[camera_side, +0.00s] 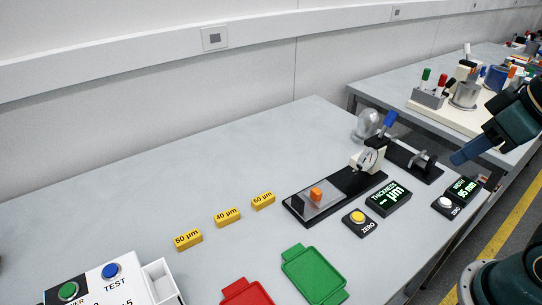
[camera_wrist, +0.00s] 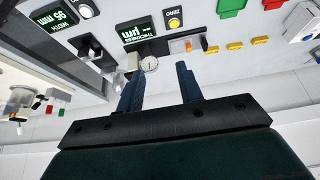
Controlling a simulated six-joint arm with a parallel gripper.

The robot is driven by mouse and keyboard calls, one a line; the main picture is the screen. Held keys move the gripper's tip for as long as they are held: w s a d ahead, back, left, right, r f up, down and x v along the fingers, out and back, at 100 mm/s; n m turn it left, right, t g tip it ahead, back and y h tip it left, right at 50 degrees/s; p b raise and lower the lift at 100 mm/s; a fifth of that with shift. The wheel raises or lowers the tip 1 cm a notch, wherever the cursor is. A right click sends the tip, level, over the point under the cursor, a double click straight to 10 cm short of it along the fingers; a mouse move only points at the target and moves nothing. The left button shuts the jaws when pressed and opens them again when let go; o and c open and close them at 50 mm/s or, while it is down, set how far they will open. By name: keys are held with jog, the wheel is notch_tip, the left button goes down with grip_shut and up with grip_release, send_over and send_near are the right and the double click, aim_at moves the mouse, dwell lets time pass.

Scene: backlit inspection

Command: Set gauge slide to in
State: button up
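The gauge slide (camera_side: 327,203) is a grey plate with an orange knob (camera_side: 316,194), lying on a long black base (camera_side: 345,186). The plate sits at the left end of the base, apart from the white dial gauge (camera_side: 369,160) with a blue lever (camera_side: 389,119) at the other end. The knob also shows small in the wrist view (camera_wrist: 189,46), near the dial (camera_wrist: 149,64). My gripper (camera_wrist: 158,77) has its two fingers wide apart with nothing between them. In the side view my gripper (camera_side: 458,157) is up at the right, clear of the slide.
A thickness display (camera_side: 389,198) and a yellow zero button (camera_side: 358,217) stand in front of the base. A width display (camera_side: 463,189) is to the right. Yellow blocks (camera_side: 227,217), a green tray (camera_side: 314,274) and a red tray (camera_side: 246,293) lie left and front.

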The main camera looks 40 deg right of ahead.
jog(key=shift+c, duration=0.2)
jog(key=g, duration=0.6)
send_over(298, 198)
notch_tip(298, 198, down, 9)
jog(key=shift+f, duration=0.15)
jog(key=shift+f, duration=6.8)
jog(key=shift+c, duration=0.2)
grip_shut()
